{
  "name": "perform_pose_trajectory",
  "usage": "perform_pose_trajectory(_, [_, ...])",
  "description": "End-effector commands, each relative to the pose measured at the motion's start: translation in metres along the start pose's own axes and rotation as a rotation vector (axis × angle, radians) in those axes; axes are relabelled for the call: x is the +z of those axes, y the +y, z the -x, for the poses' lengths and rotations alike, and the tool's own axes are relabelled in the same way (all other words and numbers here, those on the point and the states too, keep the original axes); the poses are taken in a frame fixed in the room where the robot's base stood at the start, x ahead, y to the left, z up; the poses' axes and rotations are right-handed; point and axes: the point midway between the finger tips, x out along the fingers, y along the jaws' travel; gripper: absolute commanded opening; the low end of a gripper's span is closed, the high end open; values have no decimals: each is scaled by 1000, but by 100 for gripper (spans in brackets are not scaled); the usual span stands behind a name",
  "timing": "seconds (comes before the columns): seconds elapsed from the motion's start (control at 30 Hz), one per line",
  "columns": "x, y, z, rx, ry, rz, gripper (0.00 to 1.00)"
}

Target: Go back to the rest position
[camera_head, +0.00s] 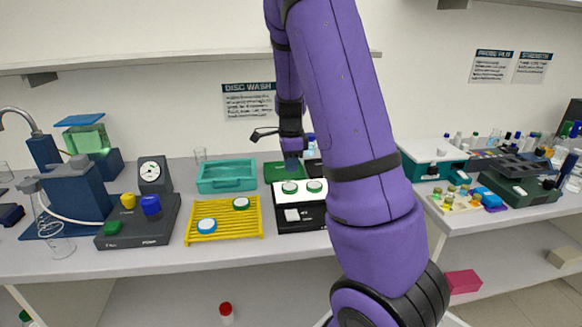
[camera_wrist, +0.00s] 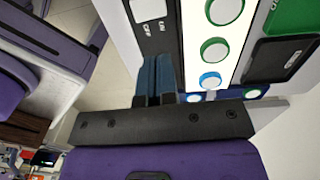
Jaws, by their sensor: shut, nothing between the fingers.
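My gripper (camera_head: 291,164) hangs at the back of the bench in the head view, fingers pointing down. It is just behind a black and white box (camera_head: 302,218) with green-rimmed white discs on top, and near a green tray (camera_head: 275,171). In the wrist view my gripper (camera_wrist: 156,78) has its two blue fingers together with nothing between them. A white panel with green-rimmed discs (camera_wrist: 214,52) shows beside the fingers. My purple arm hides part of the bench's middle.
A yellow rack (camera_head: 223,222) with two discs, a teal tray (camera_head: 226,176) and a dark pump box (camera_head: 139,222) stand left of the gripper. A second table at right holds a teal-and-white box (camera_head: 433,160) and many bottles. A shelf (camera_head: 130,62) runs above.

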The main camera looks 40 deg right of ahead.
Motion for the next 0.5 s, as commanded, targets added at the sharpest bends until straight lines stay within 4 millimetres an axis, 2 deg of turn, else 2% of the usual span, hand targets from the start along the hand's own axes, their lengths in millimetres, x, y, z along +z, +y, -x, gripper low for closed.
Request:
perform_pose_trajectory(0.37, [1,1,1,0,-2,5,0])
perform_pose_trajectory(0.5, [9,9,14,-13,-25,78,0])
